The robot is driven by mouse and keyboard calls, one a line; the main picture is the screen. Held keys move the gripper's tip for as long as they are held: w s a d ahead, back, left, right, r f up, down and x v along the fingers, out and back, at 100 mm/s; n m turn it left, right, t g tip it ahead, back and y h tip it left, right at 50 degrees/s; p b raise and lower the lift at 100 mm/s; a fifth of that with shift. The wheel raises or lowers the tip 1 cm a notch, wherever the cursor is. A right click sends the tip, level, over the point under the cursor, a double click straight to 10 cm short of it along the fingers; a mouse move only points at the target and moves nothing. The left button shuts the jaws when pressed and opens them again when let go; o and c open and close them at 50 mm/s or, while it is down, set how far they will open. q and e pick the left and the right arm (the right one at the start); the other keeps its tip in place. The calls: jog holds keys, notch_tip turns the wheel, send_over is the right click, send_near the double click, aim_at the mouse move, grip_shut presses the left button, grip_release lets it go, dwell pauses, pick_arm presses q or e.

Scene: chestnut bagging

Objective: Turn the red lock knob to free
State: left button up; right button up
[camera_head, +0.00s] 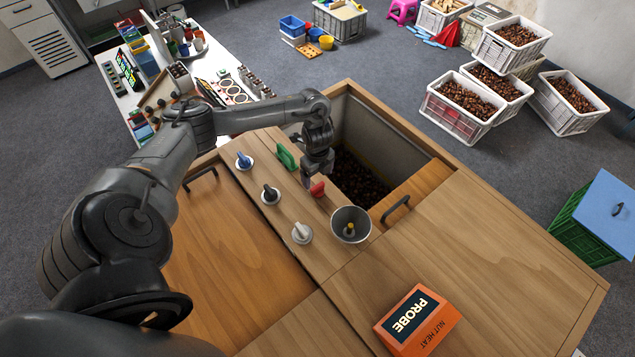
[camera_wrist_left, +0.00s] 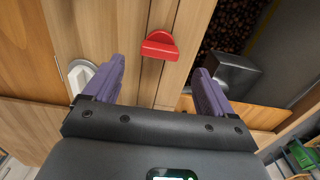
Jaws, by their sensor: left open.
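The red lock knob (camera_head: 318,189) stands on the wooden strip of the chest top, beside the open bin of chestnuts. In the left wrist view the red knob (camera_wrist_left: 160,45) lies ahead of my fingertips, between their lines, with its bar roughly across the picture. My left gripper (camera_head: 309,180) is just above and beside the knob. In the left wrist view its two purple fingers (camera_wrist_left: 158,80) are spread wide with nothing between them; they look apart from the knob. My right gripper is in neither view.
A metal funnel (camera_head: 350,224) stands close to the red knob. Green (camera_head: 287,157), blue (camera_head: 244,161), black (camera_head: 270,195) and white (camera_head: 302,233) knobs share the strip. The open chestnut bin (camera_head: 358,178) lies behind. An orange probe box (camera_head: 417,322) sits on the front right lid.

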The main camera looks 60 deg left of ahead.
aim_at(317, 186)
pick_arm(q)
notch_tip(317, 186, up, 4)
jog(key=shift+r+p, duration=0.25)
jog(key=shift+p, duration=0.05)
dwell(0.4)
